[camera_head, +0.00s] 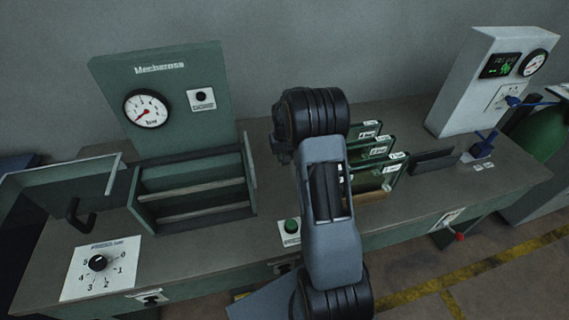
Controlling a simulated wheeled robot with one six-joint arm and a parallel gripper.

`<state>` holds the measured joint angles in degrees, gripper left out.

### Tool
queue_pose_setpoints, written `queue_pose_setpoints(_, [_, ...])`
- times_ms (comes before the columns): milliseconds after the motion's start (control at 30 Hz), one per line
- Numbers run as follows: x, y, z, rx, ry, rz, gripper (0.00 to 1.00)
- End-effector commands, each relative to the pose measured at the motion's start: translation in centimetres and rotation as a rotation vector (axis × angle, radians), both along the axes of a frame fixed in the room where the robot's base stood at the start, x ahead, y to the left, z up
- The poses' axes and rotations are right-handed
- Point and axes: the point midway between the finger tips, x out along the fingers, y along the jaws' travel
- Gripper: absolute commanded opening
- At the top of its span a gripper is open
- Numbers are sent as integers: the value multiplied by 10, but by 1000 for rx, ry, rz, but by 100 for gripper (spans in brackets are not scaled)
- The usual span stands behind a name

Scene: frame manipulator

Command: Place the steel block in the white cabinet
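I cannot make out a steel block; my arm covers the middle of the bench and may hide it. No clearly white cabinet with an opening shows. A dark green open-front cabinet (192,208) with bars or shelves across it stands left of centre on the bench. Its door (48,187), with a black handle, appears swung open to the left. A pale upright housing (462,82) with a green display and a round gauge stands at the right back. My arm rises through the middle of the view; my gripper itself cannot be seen.
Green-framed upright racks (391,174) with white labels stand right of my arm. A green gauge panel (168,98) stands behind the cabinet. A dial plate (101,268) and a green button (291,226) sit near the front. The right bench top (440,195) has clear room.

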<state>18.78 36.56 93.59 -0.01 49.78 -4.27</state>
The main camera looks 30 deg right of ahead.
Motion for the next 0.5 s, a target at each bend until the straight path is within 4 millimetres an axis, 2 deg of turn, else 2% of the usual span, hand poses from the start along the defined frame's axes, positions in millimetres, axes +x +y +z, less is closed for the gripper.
queue_pose_setpoints(300, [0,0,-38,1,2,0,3])
queue_pose_setpoints(500, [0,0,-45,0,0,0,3])
